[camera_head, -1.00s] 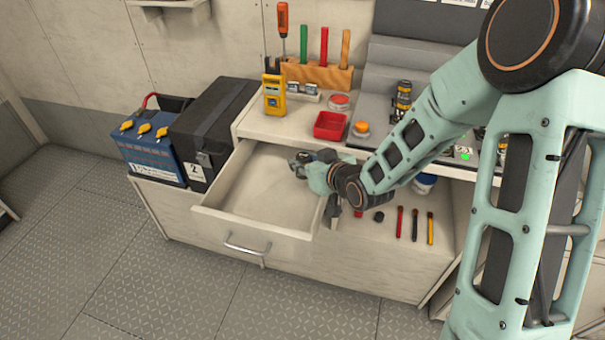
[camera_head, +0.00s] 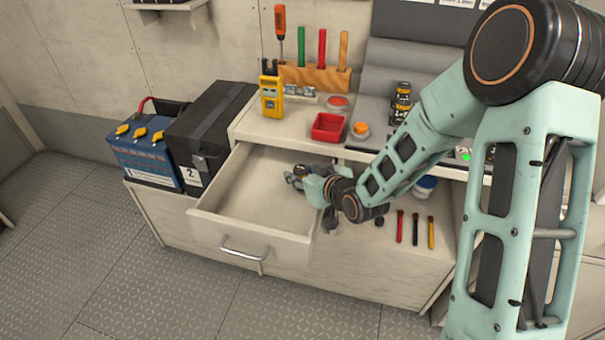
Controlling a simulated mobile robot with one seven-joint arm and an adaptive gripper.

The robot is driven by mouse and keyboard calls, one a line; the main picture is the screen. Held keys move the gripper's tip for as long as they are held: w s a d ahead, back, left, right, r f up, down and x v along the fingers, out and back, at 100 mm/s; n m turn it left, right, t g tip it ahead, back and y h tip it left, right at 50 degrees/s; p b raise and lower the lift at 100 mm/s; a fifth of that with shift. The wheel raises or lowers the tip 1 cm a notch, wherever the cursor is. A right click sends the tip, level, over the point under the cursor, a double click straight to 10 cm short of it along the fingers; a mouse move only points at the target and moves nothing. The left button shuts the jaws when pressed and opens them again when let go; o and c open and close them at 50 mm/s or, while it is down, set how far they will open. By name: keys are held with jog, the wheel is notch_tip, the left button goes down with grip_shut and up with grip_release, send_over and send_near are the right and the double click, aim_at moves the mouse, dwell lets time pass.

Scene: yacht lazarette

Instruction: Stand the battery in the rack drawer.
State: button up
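The rack drawer (camera_head: 250,235) is pulled open at the front of the bench, and its visible floor looks bare. My gripper (camera_head: 296,178) reaches in from the right and is low inside the drawer's right part. A small dark shape with a yellowish top shows at its fingertips. It is too small to tell whether this is a held battery or part of the gripper. A black-and-gold cylinder (camera_head: 401,97), possibly a battery, stands on the bench behind my arm. A large blue battery (camera_head: 146,157) with yellow caps sits left of the drawer.
A black box (camera_head: 208,130) stands close to the drawer's left side. A red tray (camera_head: 328,127), an orange button (camera_head: 360,128) and a yellow meter (camera_head: 271,97) are on the bench top. Several brushes (camera_head: 415,228) lie right of the drawer. The drawer's left part is clear.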

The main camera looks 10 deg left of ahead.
jog(key=shift+r, duration=0.2)
jog(key=p+v, duration=0.5)
jog(key=v, duration=0.4)
jog(key=shift+r, duration=0.35)
jog(key=p, duration=0.3)
jog(key=shift+s+d+r, duration=0.15)
jog(key=shift+d+r, duration=0.1)
jog(key=shift+d, duration=0.1)
jog(key=shift+s+p, duration=0.1)
jog(key=shift+p, duration=0.45)
jog(key=p, duration=0.4)
jog(key=shift+s+d+r, duration=0.2)
jog(key=shift+s+d, duration=0.15)
jog(key=shift+s, duration=0.05)
jog(key=shift+s+d+p, duration=0.15)
jog(key=shift+s+p, duration=0.1)
jog(key=shift+p, duration=0.4)
jog(key=shift+f, duration=0.15)
